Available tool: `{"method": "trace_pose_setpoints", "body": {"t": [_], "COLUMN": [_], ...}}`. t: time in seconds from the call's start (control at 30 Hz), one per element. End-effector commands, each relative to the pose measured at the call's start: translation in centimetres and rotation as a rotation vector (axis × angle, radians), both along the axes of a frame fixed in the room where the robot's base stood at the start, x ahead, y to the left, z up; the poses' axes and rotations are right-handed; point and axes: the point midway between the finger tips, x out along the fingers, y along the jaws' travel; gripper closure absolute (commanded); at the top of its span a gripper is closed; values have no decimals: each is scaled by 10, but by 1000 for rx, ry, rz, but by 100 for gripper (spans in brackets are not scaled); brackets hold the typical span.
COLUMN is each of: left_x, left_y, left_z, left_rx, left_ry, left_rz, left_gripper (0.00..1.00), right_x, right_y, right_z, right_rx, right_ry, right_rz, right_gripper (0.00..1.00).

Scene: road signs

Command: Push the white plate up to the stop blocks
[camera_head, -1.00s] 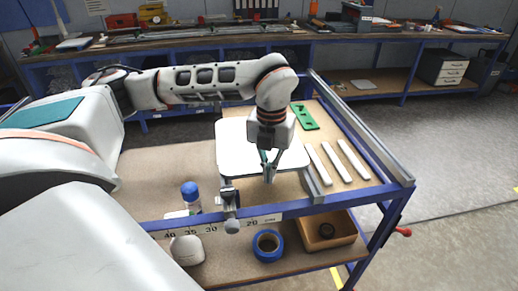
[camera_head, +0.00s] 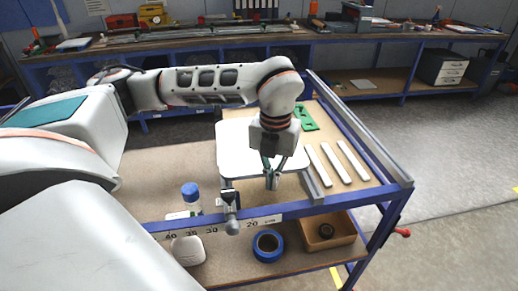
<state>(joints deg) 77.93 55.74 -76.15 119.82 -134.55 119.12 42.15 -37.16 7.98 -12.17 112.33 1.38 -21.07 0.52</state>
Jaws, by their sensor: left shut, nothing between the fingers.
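The white plate (camera_head: 236,155) lies flat on the wooden top of the blue-framed bench. My left arm comes in from the left, and my left gripper (camera_head: 271,180) points down over the plate's near right part. Its fingers are shut and empty, and it hides part of the plate. Whether the fingertips touch the plate, I cannot tell. A grey bar (camera_head: 314,184) stands just right of the plate's near right corner; it may be a stop block, but I cannot tell. My right gripper is out of view.
Several pale strips, such as this one (camera_head: 335,164), and a green bracket (camera_head: 306,118) lie right of the plate. A clamp (camera_head: 230,208) sits on the scaled front edge, beside a blue-capped bottle (camera_head: 191,197). A blue tape roll (camera_head: 268,245) is on the lower shelf.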

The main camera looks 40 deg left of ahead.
Motion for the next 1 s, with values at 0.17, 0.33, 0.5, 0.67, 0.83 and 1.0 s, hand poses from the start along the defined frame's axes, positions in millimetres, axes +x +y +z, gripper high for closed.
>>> {"method": "trace_pose_setpoints", "body": {"t": [0.17, 0.33, 0.5, 0.67, 0.83, 1.0], "left_x": [0, 0, 1, 0, 0, 0], "left_y": [0, 0, 0, 0, 0, 0], "left_z": [20, 36, 51, 64, 69, 68], "left_rx": [0, 0, -1, 0, 0, 0], "left_ry": [1, 0, -1, 0, 1, 1], "left_rz": [0, 0, -1, -1, -1, -1], "left_gripper": [100, 100, 100, 100, 100, 100], "right_x": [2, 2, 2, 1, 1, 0], "right_y": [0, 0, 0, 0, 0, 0], "right_z": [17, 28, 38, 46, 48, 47], "right_rx": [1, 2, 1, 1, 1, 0], "right_ry": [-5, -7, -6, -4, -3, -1], "right_rz": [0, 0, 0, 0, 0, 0], "right_gripper": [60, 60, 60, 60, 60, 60]}}
